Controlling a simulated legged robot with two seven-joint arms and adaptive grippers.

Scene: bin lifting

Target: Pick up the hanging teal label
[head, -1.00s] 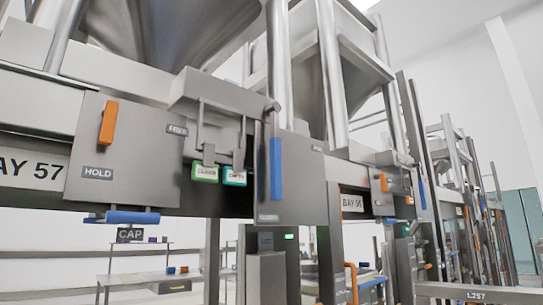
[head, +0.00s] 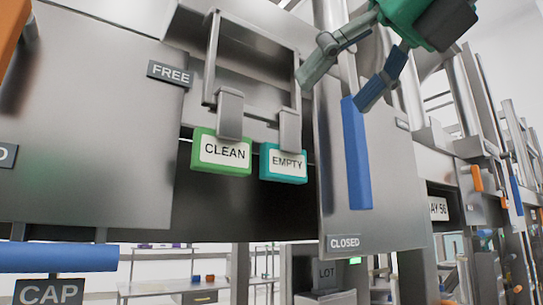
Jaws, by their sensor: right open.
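The teal label (head: 283,164) reads EMPTY and hangs from a grey metal clip in the middle of the head view. A green label (head: 221,152) reading CLEAN hangs just left of it from a similar clip. My right gripper (head: 338,87) comes in from the upper right, open and empty. Its fingers are above and to the right of the teal label, apart from it in the picture. One finger overlaps the top of the blue handle in the picture; I cannot tell whether they touch. My left gripper is not in view.
A vertical blue handle (head: 357,155) stands right of the teal label on a steel panel marked CLOSED (head: 344,243). A metal frame (head: 209,60) surrounds the clips. A horizontal blue bar (head: 60,258) is at lower left. The space below the labels is dark and open.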

